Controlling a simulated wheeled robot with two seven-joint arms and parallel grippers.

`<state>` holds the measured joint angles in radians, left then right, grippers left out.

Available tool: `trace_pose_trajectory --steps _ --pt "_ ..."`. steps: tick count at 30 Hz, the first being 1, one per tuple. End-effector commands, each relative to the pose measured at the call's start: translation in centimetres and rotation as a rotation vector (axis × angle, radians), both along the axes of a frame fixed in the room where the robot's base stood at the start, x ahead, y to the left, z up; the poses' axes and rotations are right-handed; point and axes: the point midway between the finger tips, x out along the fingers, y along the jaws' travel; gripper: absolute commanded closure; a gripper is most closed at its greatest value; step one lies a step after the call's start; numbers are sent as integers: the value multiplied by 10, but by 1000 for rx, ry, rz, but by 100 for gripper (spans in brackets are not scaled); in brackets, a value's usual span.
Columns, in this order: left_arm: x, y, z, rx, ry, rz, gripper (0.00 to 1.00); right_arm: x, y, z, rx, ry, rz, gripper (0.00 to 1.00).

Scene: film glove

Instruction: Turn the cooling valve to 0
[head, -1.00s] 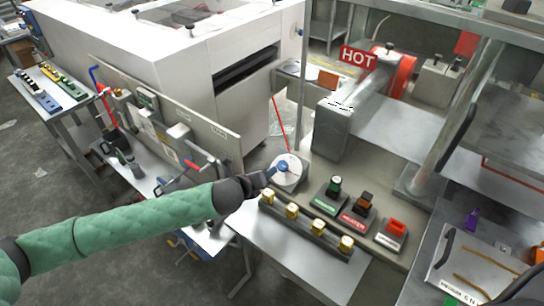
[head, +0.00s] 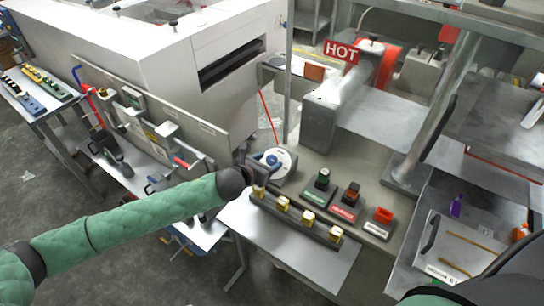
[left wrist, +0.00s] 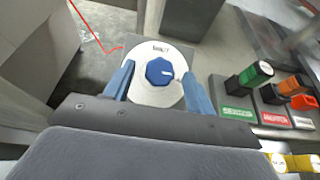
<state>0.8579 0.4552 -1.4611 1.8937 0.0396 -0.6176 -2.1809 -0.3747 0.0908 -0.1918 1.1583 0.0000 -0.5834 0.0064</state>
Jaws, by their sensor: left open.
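The cooling valve is a blue knob (left wrist: 160,71) on a round white dial plate (head: 287,172). A small white mark on the knob points right in the left wrist view. Printing on the plate's upper part is too small to read surely. My left gripper (left wrist: 158,90) is open, with one blue finger on each side of the knob and a gap to it on both sides. In the head view the left gripper (head: 264,163) covers part of the dial from the left. My right gripper is not in view.
A rail with several yellow-topped pieces (head: 309,217) lies in front. A metal block and pipe under a HOT sign (head: 341,51) stand behind.

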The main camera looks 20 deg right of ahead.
Motion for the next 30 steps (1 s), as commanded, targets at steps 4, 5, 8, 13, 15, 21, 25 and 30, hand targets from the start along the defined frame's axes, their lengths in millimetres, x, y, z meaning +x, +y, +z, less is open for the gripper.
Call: trace_pose_trajectory --steps 4,5,8,13,15,21,25,30 --pt "10 -13 -5 -1 3 1 45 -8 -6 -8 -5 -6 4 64" --pt "11 -15 -6 0 2 1 45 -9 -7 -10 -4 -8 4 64" --pt "15 -19 -9 -1 1 2 45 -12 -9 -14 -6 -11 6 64" --pt "18 -22 -12 -1 1 0 45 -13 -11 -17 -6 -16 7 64" --pt "18 -23 -12 0 0 1 45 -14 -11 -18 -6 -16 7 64" --pt "18 -22 -12 -1 1 2 56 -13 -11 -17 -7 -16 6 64" --pt "18 -22 -12 -1 1 2 82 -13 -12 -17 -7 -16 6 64" --pt "18 -22 -12 -1 3 3 89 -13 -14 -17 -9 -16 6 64"
